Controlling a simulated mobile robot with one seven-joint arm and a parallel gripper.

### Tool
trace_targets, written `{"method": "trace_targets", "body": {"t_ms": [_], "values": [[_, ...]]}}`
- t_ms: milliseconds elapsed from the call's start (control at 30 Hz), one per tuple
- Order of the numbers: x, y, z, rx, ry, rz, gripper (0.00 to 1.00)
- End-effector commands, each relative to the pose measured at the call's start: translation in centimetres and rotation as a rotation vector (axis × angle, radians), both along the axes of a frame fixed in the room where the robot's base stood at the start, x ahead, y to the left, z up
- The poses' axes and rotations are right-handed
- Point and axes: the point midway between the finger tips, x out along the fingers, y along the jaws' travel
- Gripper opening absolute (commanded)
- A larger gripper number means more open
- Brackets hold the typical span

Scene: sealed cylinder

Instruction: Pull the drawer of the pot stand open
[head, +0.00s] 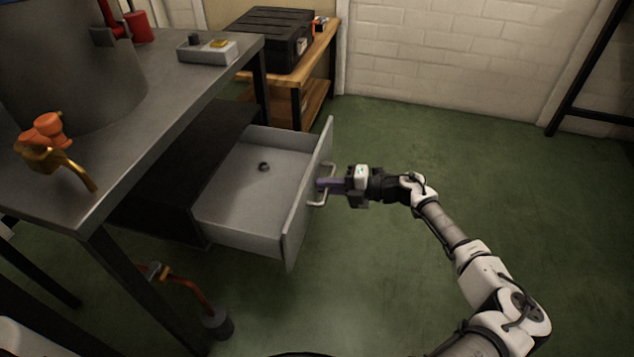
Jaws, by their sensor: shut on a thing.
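The drawer (253,203) is light grey and stands well out from its dark housing under the pot stand (185,95). Its inside shows, with one small dark ring-shaped thing (264,166) on its floor. The drawer front carries a pale bar handle (318,201). My gripper (326,184) reaches in from the right and is shut on the handle. The fingertips are partly hidden against the handle and drawer front.
A large grey pot (75,70) and an orange and brass valve (48,140) are on the stand's top, with a small grey tray (207,52). A wooden bench (318,55) with a black case (270,38) stands behind. Green floor to the right is clear.

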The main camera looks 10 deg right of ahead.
Motion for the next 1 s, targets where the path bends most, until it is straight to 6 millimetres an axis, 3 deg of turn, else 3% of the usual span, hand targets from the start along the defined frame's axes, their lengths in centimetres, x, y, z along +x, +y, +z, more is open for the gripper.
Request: {"method": "trace_targets", "body": {"t_ms": [400, 433, 567, 867, 1000], "values": [[0.0, -0.4, 0.0, -0.001, -0.002, -0.006, 0.00], [0.0, -0.4, 0.0, -0.001, -0.002, -0.006, 0.14], [0.0, -0.4, 0.0, 0.000, -0.001, -0.004, 0.29], [-0.1, -0.5, 0.1, 0.000, -0.001, -0.003, 0.29], [-0.6, -1.7, 0.5, 0.000, -0.001, -0.004, 0.29]]}}
